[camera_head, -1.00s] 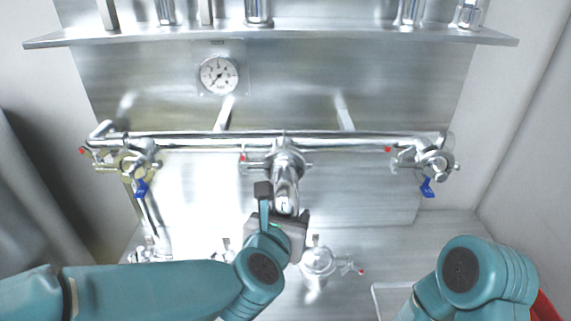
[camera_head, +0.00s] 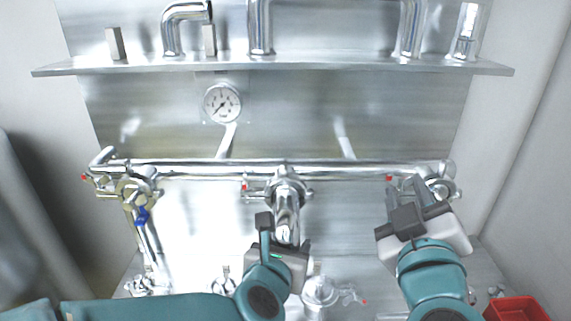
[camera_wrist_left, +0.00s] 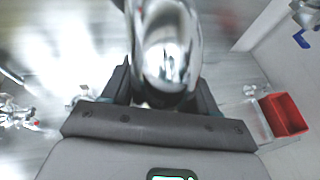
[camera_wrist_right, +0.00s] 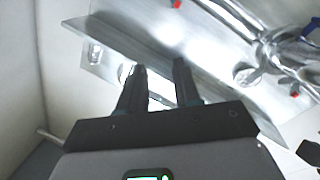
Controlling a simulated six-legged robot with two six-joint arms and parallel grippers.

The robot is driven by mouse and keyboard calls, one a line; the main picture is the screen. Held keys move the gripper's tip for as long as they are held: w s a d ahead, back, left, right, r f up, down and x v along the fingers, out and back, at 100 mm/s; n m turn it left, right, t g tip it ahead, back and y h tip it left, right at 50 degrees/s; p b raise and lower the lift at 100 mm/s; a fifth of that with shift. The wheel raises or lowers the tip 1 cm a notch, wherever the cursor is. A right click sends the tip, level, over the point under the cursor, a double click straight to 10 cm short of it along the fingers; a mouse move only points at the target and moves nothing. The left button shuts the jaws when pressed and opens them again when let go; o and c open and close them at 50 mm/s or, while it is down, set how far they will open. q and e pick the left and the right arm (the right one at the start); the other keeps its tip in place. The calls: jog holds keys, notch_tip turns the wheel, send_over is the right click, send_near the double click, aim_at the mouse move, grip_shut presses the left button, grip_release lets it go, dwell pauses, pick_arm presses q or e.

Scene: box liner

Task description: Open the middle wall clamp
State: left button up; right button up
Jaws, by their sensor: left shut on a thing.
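The middle wall clamp (camera_head: 287,188) is a metal ring clamp with a red-tipped lever (camera_head: 244,187) at its left, at the middle of the horizontal wall pipe. A curved, shiny pipe piece (camera_head: 287,218) hangs below it, and they seem to meet. My left gripper (camera_head: 284,236) is shut on this pipe piece, which also shows between its fingers in the left wrist view (camera_wrist_left: 168,55). My right gripper (camera_head: 406,200) is raised in front of the right wall clamp (camera_head: 440,187) and partly hides it. Its fingers are apart and empty in the right wrist view (camera_wrist_right: 160,82).
The horizontal wall pipe (camera_head: 350,170) runs under a gauge (camera_head: 222,103). A shelf (camera_head: 300,66) above holds several pipe pieces. The left wall clamp (camera_head: 135,188) has a blue-handled valve below. A red bin (camera_head: 515,309) stands at lower right. Fittings stand on the counter below.

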jog(key=s+d+r+m+h, duration=0.3)
jog(key=d+r+m, duration=0.1)
jog(key=r, duration=0.2)
jog(key=n+g+y, duration=0.5)
jog(key=n+y, duration=0.1)
jog(key=n, duration=2.8)
send_near(286, 165)
jog(key=x, duration=1.1)
grip_shut()
